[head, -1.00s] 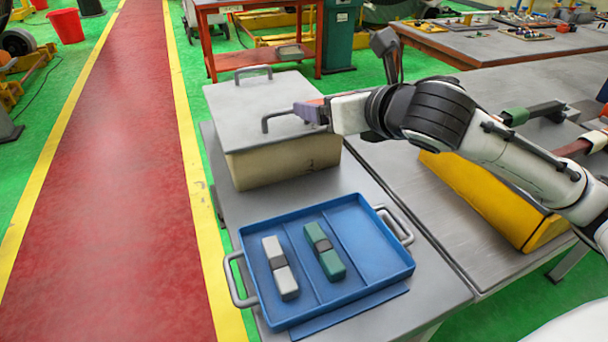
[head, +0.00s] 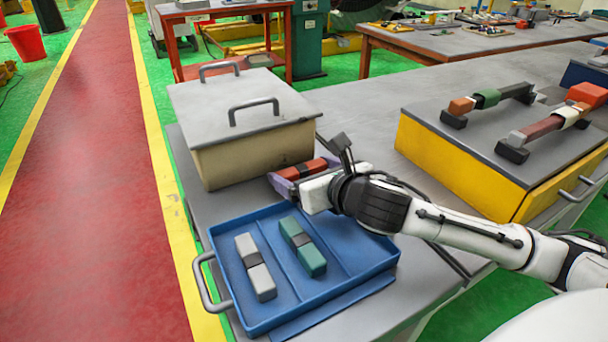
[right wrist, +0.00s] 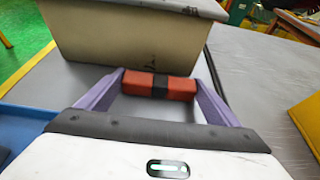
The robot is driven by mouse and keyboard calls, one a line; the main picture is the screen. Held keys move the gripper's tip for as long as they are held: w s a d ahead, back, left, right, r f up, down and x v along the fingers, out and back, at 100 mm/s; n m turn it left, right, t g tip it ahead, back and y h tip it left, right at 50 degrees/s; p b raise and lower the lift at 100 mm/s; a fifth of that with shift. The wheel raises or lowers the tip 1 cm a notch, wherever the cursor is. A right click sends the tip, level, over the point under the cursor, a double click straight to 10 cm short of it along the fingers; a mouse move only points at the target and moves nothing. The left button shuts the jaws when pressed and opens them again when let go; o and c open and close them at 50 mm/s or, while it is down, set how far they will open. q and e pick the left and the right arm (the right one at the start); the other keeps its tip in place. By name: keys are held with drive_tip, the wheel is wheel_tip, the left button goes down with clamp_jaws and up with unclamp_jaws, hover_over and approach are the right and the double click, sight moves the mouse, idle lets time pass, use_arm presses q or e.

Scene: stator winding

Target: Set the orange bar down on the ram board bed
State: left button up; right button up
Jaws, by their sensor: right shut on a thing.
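The orange bar (head: 309,169) has a dark band round its middle. My right gripper (head: 302,174) is shut on it; in the right wrist view the two purple fingers press on its ends (right wrist: 181,88). The bar is in front of the beige box with a grey lid (head: 250,157) and behind the blue tray (head: 372,252). I cannot tell its height above the grey bench. I cannot tell for certain which surface is the ram board bed. The yellow block (head: 450,165) with a grey top at right carries several bars and clamps. My left gripper is not in view.
The blue tray holds a white bar (head: 255,267) and a green bar (head: 302,247); its right compartment is partly hidden by my arm. Two handles rise from the lid (head: 190,95). Bare bench (head: 375,125) lies between box and yellow block.

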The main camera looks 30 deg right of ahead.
drive_tip(key=shift+f, duration=0.1)
drive_tip(key=o, duration=1)
